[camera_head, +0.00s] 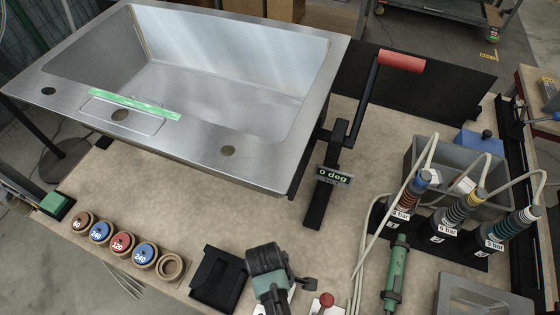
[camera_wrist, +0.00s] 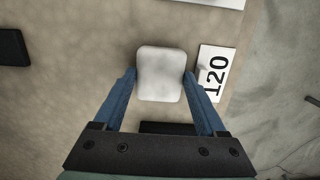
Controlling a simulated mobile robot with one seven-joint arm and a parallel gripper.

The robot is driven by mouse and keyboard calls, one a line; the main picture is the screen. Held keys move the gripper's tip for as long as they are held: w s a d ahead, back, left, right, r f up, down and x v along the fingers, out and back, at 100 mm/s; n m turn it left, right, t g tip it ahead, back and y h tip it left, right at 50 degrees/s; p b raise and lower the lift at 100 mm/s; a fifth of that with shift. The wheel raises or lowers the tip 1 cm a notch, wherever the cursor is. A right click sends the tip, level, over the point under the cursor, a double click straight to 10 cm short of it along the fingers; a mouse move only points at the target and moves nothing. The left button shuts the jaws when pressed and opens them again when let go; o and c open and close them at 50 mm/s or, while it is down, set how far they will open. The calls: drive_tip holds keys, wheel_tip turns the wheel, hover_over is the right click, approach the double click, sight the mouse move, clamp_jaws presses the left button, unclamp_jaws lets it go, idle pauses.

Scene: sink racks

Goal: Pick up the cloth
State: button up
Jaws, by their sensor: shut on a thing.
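The cloth (camera_wrist: 160,88) shows in the wrist view as a pale grey-white pad with rounded corners. My gripper (camera_wrist: 160,74) has its two blue fingers shut on it, one at its left edge and one at its right edge. The pad lies between the fingertips, over the tan table surface; I cannot tell whether it still touches the surface.
A white label reading 120 (camera_wrist: 214,73) lies right of the cloth, near the table edge. The head view shows a steel sink (camera_head: 200,140), a red-handled fixture (camera_head: 400,62), numbered round discs (camera_head: 122,243), a black-and-green tool (camera_head: 268,270) and a tool rack (camera_head: 455,240) with hoses.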

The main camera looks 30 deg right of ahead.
wheel_tip(320, 180, up, 10)
idle(0.6)
